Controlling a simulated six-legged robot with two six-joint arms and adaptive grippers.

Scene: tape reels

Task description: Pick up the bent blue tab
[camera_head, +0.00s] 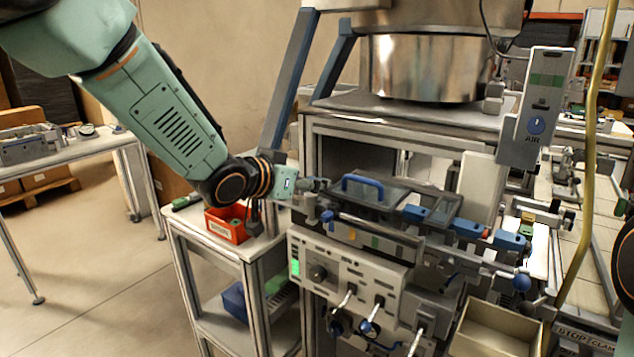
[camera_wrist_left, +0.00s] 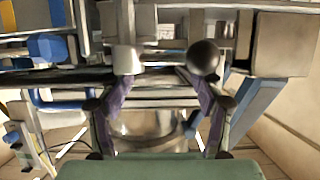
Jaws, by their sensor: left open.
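I cannot single out the bent blue tab with certainty. Several blue parts lie along the machine: a bent blue handle (camera_head: 362,185) on the dark cover, and blue blocks (camera_head: 468,228) along the rail to its right. My left gripper (camera_head: 318,185) is at the machine's left end, just left of the blue handle. In the left wrist view, the left gripper (camera_wrist_left: 165,60) has its fingers apart with nothing clearly between them, in front of metal bars. A bent blue bar (camera_wrist_left: 58,103) shows left of the fingers there. My right gripper is out of view.
A red bin (camera_head: 227,225) stands on a small cart left of the machine. A large metal bowl (camera_head: 428,68) sits above and behind. A control panel (camera_head: 345,290) with levers is below the rail, and an open tan box (camera_head: 495,330) is at lower right.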

